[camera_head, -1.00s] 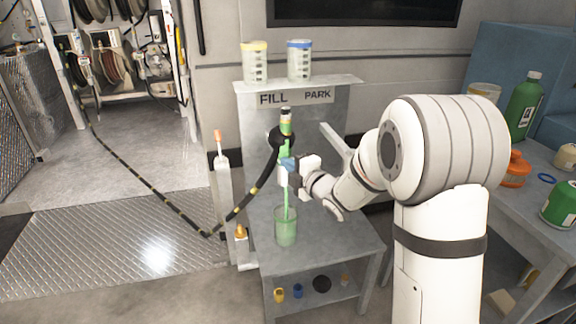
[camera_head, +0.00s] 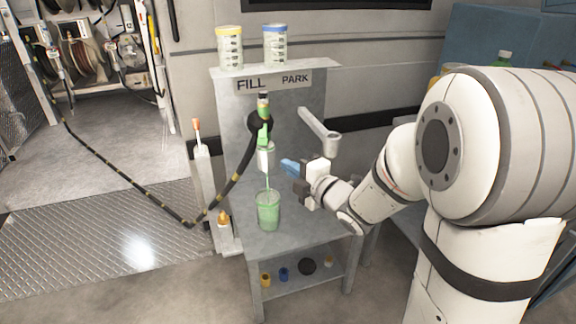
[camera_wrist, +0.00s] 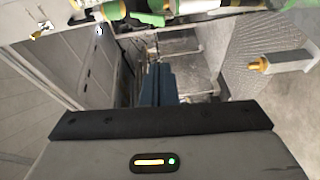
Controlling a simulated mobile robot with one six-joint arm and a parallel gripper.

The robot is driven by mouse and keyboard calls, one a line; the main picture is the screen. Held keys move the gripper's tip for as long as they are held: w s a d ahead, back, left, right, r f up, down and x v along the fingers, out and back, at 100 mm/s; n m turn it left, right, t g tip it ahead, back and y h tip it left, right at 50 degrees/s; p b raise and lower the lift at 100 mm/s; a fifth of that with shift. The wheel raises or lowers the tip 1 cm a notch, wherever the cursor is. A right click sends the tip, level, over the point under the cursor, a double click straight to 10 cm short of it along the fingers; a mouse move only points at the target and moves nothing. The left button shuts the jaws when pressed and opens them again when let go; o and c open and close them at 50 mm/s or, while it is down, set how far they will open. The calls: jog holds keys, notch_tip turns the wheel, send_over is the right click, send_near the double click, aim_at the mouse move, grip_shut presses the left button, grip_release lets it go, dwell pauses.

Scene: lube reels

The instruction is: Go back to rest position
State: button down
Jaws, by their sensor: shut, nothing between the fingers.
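My gripper (camera_head: 288,167) is shut and empty, its blue fingers together, a little to the right of the green dispensing nozzle (camera_head: 264,130) and apart from it. Its blue fingers also show in the wrist view (camera_wrist: 159,84). The nozzle hangs at the fill stand on a black hose, under the FILL sign (camera_head: 250,84). A thin green stream runs from it down into a clear cup (camera_head: 268,212) on the stand's shelf. The cup holds green liquid.
A grey bracket arm (camera_head: 320,132) juts from the PARK side, near my gripper. A yellow-marked black hose (camera_head: 120,178) sags to the left. A post with an orange tip (camera_head: 197,126) stands left of the stand.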

jog(key=s+d+r+m+g+h+p, duration=0.4)
jog(key=s+d+r+m+h+p, duration=0.2)
jog(key=d+r+m+h+p, duration=0.65)
jog(key=s+r+m+g+y+p, duration=0.1)
jog(key=s+r+m+g+p, duration=0.2)
jog(key=s+m+p, duration=0.3)
jog(key=s+a+r+m+g+y+p, duration=0.1)
jog(key=s+r+m+g+p, duration=0.3)
jog(key=s, duration=0.9)
jog(key=shift+a+m+p, duration=0.3)
jog(key=shift+m+p, duration=0.65)
jog(key=shift+m, duration=0.1)
